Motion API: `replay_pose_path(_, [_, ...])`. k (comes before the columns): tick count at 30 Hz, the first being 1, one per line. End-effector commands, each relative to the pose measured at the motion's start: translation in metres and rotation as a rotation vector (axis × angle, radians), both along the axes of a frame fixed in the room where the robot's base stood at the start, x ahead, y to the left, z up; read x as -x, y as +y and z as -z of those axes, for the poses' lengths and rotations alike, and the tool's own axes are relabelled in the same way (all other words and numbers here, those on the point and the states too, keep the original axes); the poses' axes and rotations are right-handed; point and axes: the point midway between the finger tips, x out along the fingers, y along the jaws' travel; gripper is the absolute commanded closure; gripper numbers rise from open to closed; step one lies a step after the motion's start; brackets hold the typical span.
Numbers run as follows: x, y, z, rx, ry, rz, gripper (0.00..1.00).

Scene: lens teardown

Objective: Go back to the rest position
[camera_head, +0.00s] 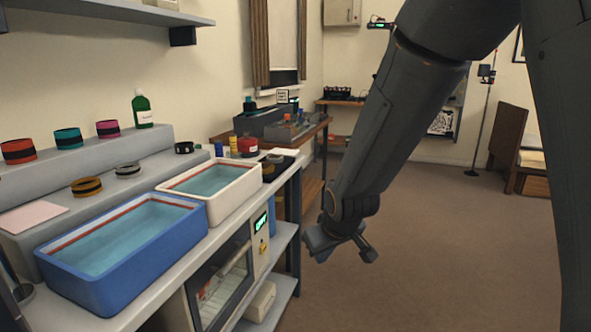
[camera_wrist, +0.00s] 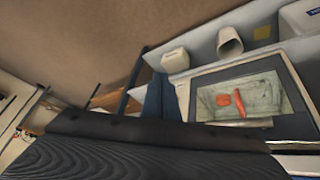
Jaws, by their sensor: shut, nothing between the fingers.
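My gripper (camera_head: 343,250) hangs at the end of my dark grey arm, in the middle of the head view. It is shut and empty. It is in the air over the brown floor, to the right of the workbench (camera_head: 128,322), and appears apart from it. In the wrist view a dark, ribbed part of mine fills the bottom and hides what lies behind it. No separate fingertips can be made out there.
A blue tub (camera_head: 95,285) and a white tub (camera_head: 245,192) of liquid stand on the bench at left. A glass-fronted cabinet (camera_head: 222,285) sits below. A side table (camera_head: 312,132) is behind. Open floor (camera_head: 440,250) lies to the right.

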Motion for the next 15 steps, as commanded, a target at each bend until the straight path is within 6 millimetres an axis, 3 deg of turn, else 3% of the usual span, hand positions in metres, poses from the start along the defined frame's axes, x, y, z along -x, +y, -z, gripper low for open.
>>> replay_pose_path(1, [0.022, -0.005, -0.012, -0.001, 0.042, 0.024, 1.00])
replay_pose_path(6, [0.100, -0.020, -0.036, -0.002, 0.213, 0.111, 1.00])
replay_pose_path(9, [0.138, -0.027, -0.045, -0.002, 0.293, 0.147, 1.00])
replay_pose_path(15, [0.193, -0.035, -0.057, -0.002, 0.405, 0.196, 1.00])
